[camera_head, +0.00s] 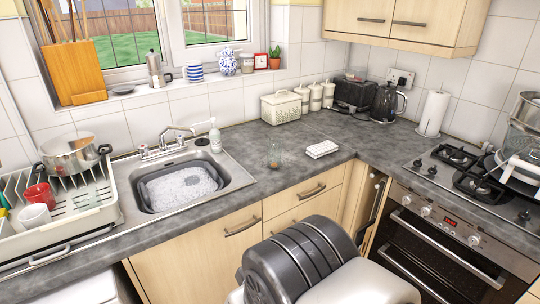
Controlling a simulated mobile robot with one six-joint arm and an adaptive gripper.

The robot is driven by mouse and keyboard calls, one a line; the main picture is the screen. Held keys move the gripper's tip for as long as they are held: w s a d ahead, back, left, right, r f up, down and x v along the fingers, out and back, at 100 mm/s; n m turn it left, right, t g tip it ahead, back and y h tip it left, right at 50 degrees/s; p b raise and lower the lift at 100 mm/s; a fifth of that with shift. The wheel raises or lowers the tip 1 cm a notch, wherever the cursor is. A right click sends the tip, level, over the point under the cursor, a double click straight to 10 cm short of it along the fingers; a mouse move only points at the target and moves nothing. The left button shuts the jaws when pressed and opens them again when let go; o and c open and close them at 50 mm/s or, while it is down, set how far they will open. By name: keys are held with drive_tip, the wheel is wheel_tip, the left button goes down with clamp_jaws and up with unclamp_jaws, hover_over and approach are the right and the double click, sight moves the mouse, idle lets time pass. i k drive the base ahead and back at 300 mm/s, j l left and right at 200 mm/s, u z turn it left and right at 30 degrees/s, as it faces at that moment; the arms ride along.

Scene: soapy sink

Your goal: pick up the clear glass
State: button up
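A small clear glass (275,153) stands on the grey worktop (262,185), right of the sink and left of a folded white cloth. It is see-through and hard to make out, with a small orange-brown spot near its base. Nothing touches it. My arm's dark grey and white links fill the bottom middle, in front of the cupboards. My gripper is not in view.
The sink (240,180) holds a tub of suds, with a tap (145,150) and soap bottle (215,136) behind. A dish rack (110,210) with a pot (75,155) and mugs stands left. The folded cloth (321,149) lies right of the glass. The hob (455,165) is far right.

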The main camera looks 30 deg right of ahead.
sight(274, 154)
drive_tip(key=i+z, duration=0.1)
drive_tip(key=i, duration=0.4)
drive_tip(key=i+j+z, duration=0.15)
drive_tip(key=i, duration=0.35)
drive_tip(key=i+j+z, duration=0.1)
drive_tip(key=i, duration=0.4)
drive_tip(key=i+j+z, duration=0.2)
drive_tip(key=k+l, duration=0.05)
